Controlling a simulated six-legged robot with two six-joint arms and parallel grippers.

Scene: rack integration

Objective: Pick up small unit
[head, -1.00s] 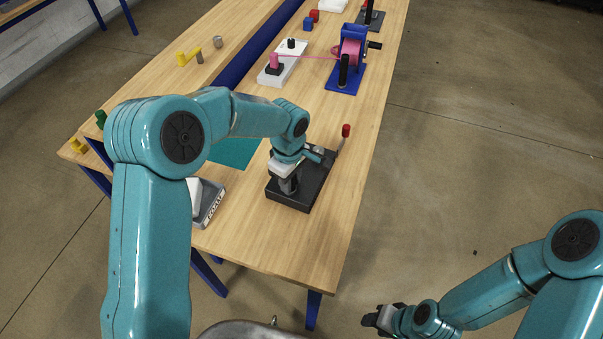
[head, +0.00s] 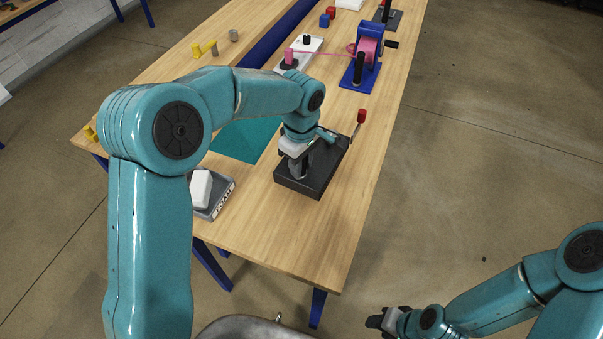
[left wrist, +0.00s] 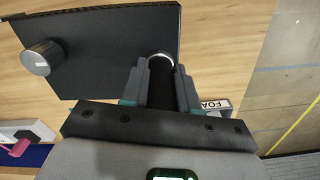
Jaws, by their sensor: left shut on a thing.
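A black flat unit (head: 318,181) with a red-tipped lever (head: 361,117) stands near the right edge of the wooden bench. My left gripper (head: 299,168) is over its left part, pointing down. In the left wrist view the fingers (left wrist: 160,82) are shut on a dark post (left wrist: 161,90) with a silvery round end. The unit's dark plate (left wrist: 110,50) lies behind, with a metal knob (left wrist: 41,57) at its left. I cannot tell whether the unit is off the bench. My right gripper (head: 382,320) is low at the bottom, off the bench; its fingers are unclear.
A grey foam tray (head: 229,194) with a white block is left of the unit. A teal mat (head: 245,140) lies behind it. A blue spool stand (head: 362,76) with pink line stands farther back. The bench front (head: 285,235) is clear.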

